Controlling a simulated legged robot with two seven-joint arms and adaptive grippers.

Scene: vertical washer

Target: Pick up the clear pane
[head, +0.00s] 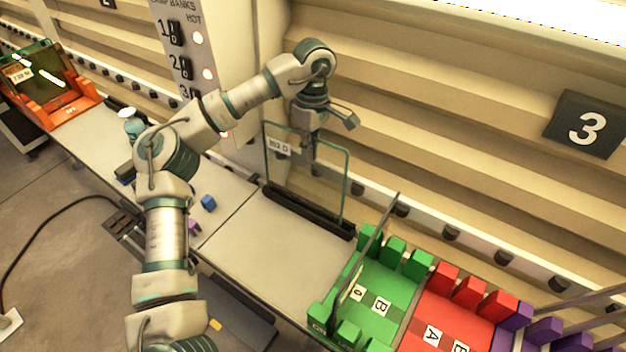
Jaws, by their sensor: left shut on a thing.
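The clear pane (330,188) is a thin upright glass sheet with a greenish edge and a white label reading about "352 D" near its upper left. Its lower edge is at a long black slotted rest (300,212) on the pale bench; I cannot tell whether it is seated or slightly raised. My left gripper (316,138) comes down from above at the pane's top edge and is shut on the pane. Part of the gripper shows through or beside the glass. My right gripper is not in view.
A green rack (395,288) marked B, holding an upright pane, stands right of the clear pane, with a red rack (447,318) beyond it. An orange holder (72,104) is at far left. Small blue block (208,202) lies on the bench. A ribbed wall with sign 3 (586,125) rises behind.

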